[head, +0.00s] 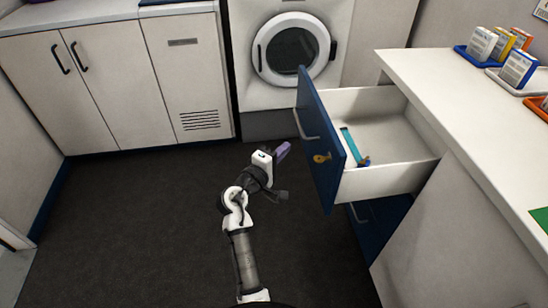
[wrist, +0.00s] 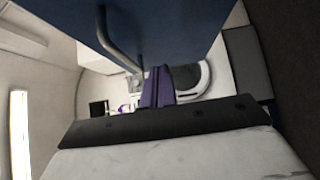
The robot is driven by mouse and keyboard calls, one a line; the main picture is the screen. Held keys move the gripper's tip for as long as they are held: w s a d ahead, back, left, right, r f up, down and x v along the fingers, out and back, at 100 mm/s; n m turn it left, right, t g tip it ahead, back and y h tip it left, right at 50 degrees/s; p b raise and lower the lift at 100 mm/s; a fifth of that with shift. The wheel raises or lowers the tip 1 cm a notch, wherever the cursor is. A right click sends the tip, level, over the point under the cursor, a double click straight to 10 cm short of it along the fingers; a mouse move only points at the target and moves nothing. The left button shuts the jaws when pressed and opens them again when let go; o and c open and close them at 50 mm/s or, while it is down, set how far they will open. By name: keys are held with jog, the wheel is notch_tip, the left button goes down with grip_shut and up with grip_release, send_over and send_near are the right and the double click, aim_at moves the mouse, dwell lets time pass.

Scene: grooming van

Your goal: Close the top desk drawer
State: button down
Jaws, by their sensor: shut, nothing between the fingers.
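The top desk drawer (head: 386,183) stands pulled far out from the desk, with a blue front (head: 322,135), a grey bar handle (head: 301,126) and white inner walls. A teal, long thin object (head: 352,146) lies inside it. My gripper (head: 284,150), with purple fingers, is shut and empty. It is just left of the drawer front in the head view, apart from the handle as far as I can tell. In the wrist view the shut fingers (wrist: 158,88) show below the blue drawer front (wrist: 180,25) and its handle (wrist: 118,50).
A lower blue drawer (head: 380,226) sits beneath. The white desk top (head: 440,85) holds trays with boxes at right. A washer (head: 295,50) and white cabinets (head: 90,85) stand behind. Dark floor (head: 130,225) is clear at left.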

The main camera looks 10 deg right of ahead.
aim_at(311, 135)
jog(key=w+d, duration=0.1)
jog(key=d, duration=0.2)
jog(key=w+d+p, duration=0.1)
jog(key=d, duration=0.1)
jog(key=shift+w+d, duration=0.1)
jog(key=shift+w, duration=0.25)
jog(key=shift+d, duration=0.6)
jog(key=d+p, duration=0.2)
jog(key=d, duration=0.7)
jog(key=d+p, duration=0.2)
jog(key=d, duration=0.7)
jog(key=w+d+p, duration=0.1)
jog(key=d, duration=0.8)
jog(key=shift+d+r+p, duration=0.1)
jog(key=shift+d+p, duration=0.1)
jog(key=shift+p, duration=0.2)
jog(key=shift+d, duration=0.15)
